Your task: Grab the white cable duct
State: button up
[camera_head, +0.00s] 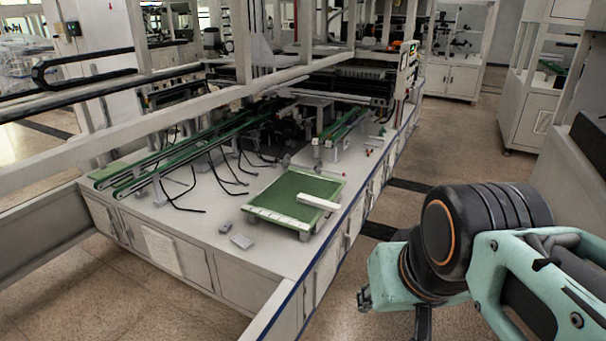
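The white cable duct (318,202) is a short white bar. It lies on the right part of a green board (290,190) with a pale front edge, which sits raised on the white worktable. My arm comes in from the right, well to the right of and nearer than the duct, over the floor beside the table. At my wrist, a dark part of my gripper (422,322) shows at the bottom edge and is cut off. Its fingertips are out of frame, so whether it is open or shut does not show. Nothing touches the duct but the board.
The white worktable (215,255) carries green conveyor rails (185,150), loose black cables and two small grey blocks (242,241). Pale gantry beams (150,95) cross above its left and back. A white cabinet (535,115) stands at right. The aisle floor between is clear.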

aim_at(333, 207)
jog(key=i+l, duration=0.15)
jog(key=i, duration=0.3)
jog(key=i+l, duration=0.15)
jog(key=i, duration=0.3)
jog(key=i+l, duration=0.1)
jog(key=i, duration=0.35)
jog(key=i+l+u, duration=0.1)
jog(key=i, duration=0.35)
